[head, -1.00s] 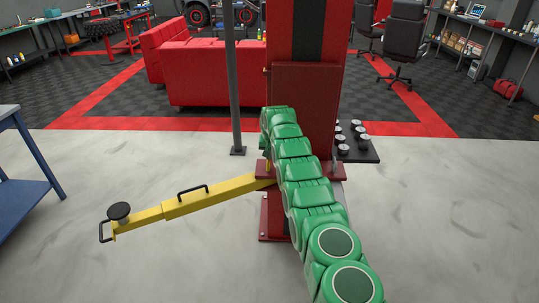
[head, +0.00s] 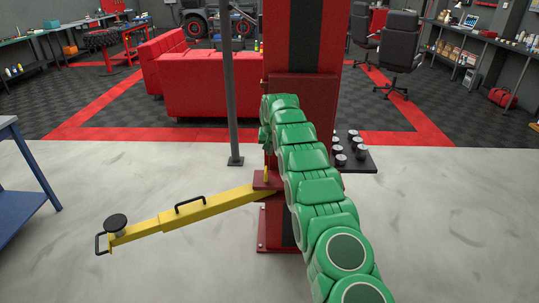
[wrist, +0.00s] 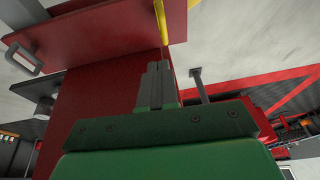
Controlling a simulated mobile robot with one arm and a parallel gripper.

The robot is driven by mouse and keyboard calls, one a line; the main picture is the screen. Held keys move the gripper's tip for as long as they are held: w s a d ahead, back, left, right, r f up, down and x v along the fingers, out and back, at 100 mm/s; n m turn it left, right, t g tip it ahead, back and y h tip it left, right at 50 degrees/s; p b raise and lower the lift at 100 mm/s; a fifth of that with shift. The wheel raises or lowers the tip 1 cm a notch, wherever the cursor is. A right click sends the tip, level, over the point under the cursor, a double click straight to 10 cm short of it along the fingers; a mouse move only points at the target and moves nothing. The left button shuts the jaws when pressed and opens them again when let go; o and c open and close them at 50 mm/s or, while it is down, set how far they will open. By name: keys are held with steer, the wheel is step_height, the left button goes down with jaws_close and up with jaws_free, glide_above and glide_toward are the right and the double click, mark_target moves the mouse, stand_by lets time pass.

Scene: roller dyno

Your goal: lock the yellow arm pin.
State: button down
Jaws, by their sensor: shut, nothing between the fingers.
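The yellow swing arm (head: 190,212) reaches out to the left from the red lift column in the head view, with a black handle on top and a round black pad at its outer end. The yellow pin (head: 266,173) stands upright at the arm's red bracket (head: 267,181). The pin (wrist: 160,20) also shows at the top of the wrist view, beside the red bracket plate (wrist: 120,30). My gripper (wrist: 157,66) is shut and empty, its fingertips close to the pin but apart from it in the picture.
The red column (head: 303,110) stands right behind my arm. A thin grey post (head: 230,90) rises to its left. A dark tray of round adapters (head: 355,155) juts out on the right. A blue bench (head: 25,175) is at the left edge. The floor in front is clear.

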steer(key=v, duration=0.4)
steer(key=shift+r, duration=0.15)
stand_by(0.4)
steer(key=s+d+r+g, duration=0.1)
steer(key=s+d+r, duration=0.4)
steer(key=s, duration=0.6)
steer(key=s+d+r+g, duration=0.1)
steer(key=s+d+r, duration=0.4)
steer(key=s, duration=0.6)
steer(key=s+d+r+g, duration=0.1)
steer(key=s+d+r, duration=0.2)
steer(key=s+r, duration=0.55)
steer(key=s+d+f, duration=0.1)
steer(key=s+f, duration=0.1)
steer(key=s, duration=1.2)
steer(key=s+d+f+g, duration=0.1)
steer(key=s+d+f, duration=0.1)
steer(key=s, duration=1.2)
steer(key=s+d+f+g, duration=0.1)
steer(key=s+d+f, duration=0.1)
steer(key=s, duration=1.2)
steer(key=shift+h, duration=0.4)
steer(key=shift+f, duration=0.15)
